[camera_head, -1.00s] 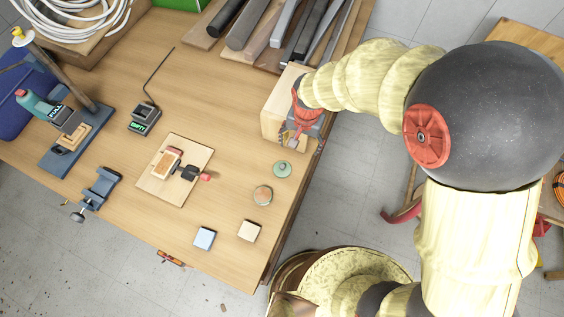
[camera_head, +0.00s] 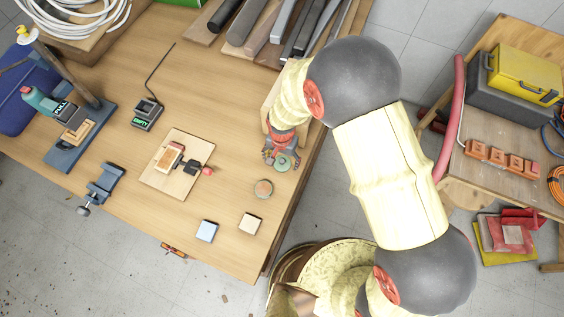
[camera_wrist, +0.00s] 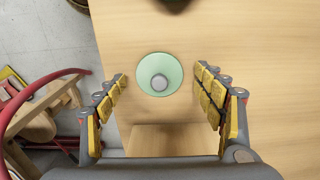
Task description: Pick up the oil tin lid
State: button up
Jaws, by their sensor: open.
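The oil tin lid appears to be the pale green round disc with a small knob (camera_head: 283,164), lying on the workbench near its right edge. In the wrist view the lid (camera_wrist: 147,84) lies between and just beyond my fingertips, its grey knob upward. My gripper (camera_head: 280,156) is directly over or beside the lid in the head view; it is open, with a yellow-padded finger on each side in the wrist view (camera_wrist: 160,78). Neither finger visibly touches the lid. The exact height above the bench is hard to tell.
A wooden block (camera_wrist: 165,140) is close under my gripper. A board with a sanding tool (camera_head: 170,158) is to the left.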

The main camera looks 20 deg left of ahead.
jog(key=shift+f, duration=0.15)
jog(key=shift+c, duration=1)
jog(key=c, duration=0.8)
jog(key=shift+c, duration=0.2)
